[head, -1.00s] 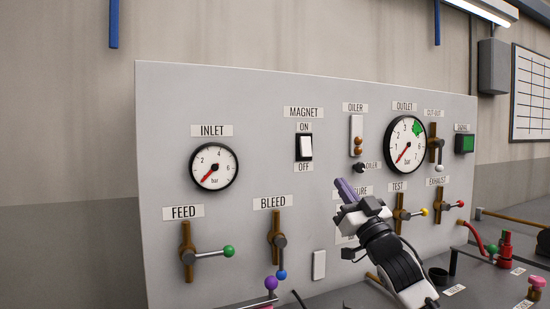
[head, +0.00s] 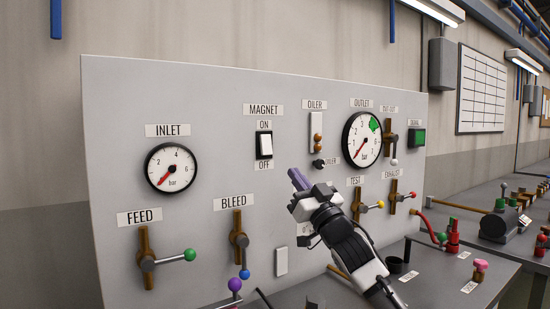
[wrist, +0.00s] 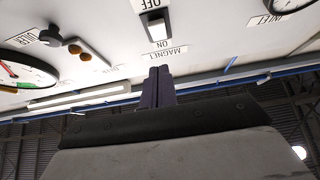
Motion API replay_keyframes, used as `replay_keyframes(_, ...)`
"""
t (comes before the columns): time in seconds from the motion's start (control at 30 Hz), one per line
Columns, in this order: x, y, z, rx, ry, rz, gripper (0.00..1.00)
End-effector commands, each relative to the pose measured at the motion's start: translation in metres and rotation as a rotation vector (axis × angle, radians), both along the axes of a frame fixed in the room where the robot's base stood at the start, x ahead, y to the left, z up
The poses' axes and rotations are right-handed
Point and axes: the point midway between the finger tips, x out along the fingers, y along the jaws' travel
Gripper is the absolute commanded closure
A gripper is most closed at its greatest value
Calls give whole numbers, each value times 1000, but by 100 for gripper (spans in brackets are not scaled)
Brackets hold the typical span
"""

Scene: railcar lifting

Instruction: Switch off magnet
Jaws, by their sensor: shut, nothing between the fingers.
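The magnet switch (head: 264,145) is a white rocker in a dark frame on the upright grey panel, with the ON label (head: 264,125) above it and the OFF label (head: 264,165) below. I cannot tell for sure which way the rocker is tipped. My gripper (head: 299,179) is below and right of the switch, apart from it in the picture. Its purple fingers are shut and empty. In the wrist view the panel appears upside down, with the switch (wrist: 155,24) beyond the tips of my gripper (wrist: 158,70).
The oiler (head: 315,132) and its small black knob (head: 318,163) are close to the gripper's right. The outlet gauge (head: 363,138) is farther right. The bleed valve (head: 239,240) and inlet gauge (head: 171,167) are left. The panel between gripper and switch is bare.

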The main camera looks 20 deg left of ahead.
Motion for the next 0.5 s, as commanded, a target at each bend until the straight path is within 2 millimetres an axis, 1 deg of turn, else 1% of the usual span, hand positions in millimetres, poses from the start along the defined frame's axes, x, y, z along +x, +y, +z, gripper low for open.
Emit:
replay_keyframes(0.03, 5, 9, 12, 0, 0, 2, 100)
replay_keyframes(0.3, 35, 46, 44, -2, 0, 0, 100)
replay_keyframes(0.5, 52, 67, 35, 0, 2, 0, 100)
